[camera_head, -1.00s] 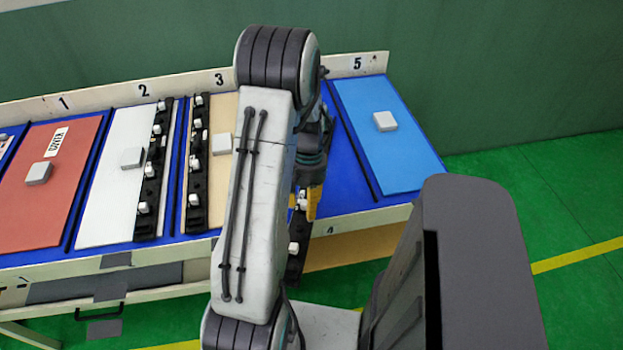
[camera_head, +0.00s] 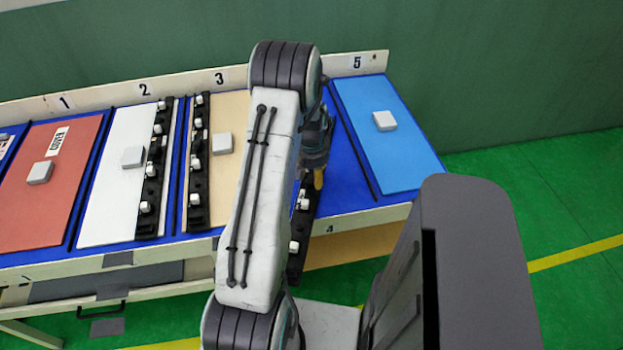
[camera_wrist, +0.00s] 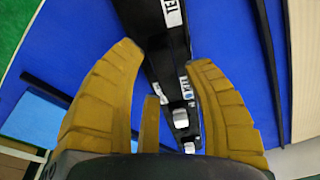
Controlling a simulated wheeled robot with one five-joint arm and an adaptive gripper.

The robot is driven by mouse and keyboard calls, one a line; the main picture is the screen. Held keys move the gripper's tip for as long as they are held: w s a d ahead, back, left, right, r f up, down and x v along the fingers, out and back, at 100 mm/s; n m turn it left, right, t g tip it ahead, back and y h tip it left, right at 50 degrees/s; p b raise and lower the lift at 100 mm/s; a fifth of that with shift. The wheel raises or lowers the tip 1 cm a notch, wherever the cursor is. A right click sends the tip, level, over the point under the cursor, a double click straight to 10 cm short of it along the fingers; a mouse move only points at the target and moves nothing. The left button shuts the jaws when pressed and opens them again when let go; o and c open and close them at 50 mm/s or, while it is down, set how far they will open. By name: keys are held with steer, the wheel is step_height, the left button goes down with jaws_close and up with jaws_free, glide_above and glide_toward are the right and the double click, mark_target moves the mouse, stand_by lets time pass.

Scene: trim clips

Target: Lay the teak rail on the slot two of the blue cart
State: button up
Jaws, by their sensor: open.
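A black rail with white clips lies in slot four of the blue-topped cart (camera_head: 346,200), partly hidden behind my arm; its near end (camera_head: 297,258) shows below. In the wrist view this rail (camera_wrist: 160,45) carries a label starting "TE", the rest cut off. My gripper (camera_head: 318,180) is over the rail. In the wrist view its yellow fingers (camera_wrist: 160,60) are apart, one on each side of the rail; whether they touch it I cannot tell. Slot two holds a white panel (camera_head: 110,200) with a black clip rail (camera_head: 150,190) along its right side.
Slot three has a beige panel (camera_head: 222,180) with a black rail (camera_head: 198,170) on its left. A red panel (camera_head: 45,205) is in slot one, a light blue panel (camera_head: 395,155) in slot five. Grey blocks sit on the panels. A green wall stands behind.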

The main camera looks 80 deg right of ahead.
steer(key=shift+d+f, duration=0.2)
steer(key=shift+f, duration=0.85)
steer(key=shift+c, duration=0.2)
jaws_close()
